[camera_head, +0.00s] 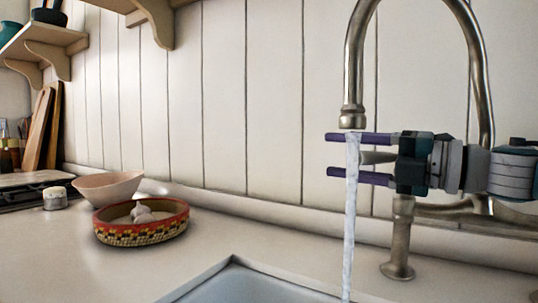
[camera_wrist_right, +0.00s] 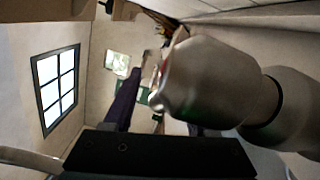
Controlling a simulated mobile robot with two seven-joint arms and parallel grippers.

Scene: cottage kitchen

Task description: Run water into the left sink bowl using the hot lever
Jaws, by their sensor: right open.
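The metal tap (camera_head: 478,60) has a high arched spout, and a white stream of water (camera_head: 349,225) falls from its mouth toward a pale sink bowl (camera_head: 250,286). Only part of this bowl's back end shows at the bottom edge. In the wrist view a large metal cylinder (camera_wrist_right: 215,85) is close to the fingers. My left gripper is out of view.
A red patterned basket (camera_head: 140,232), a pale pink bowl (camera_head: 108,187) and a small jar (camera_head: 55,198) stand on the counter at left. Cutting boards (camera_head: 42,128) lean on the wall. The counter (camera_head: 200,262) between basket and sink is clear.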

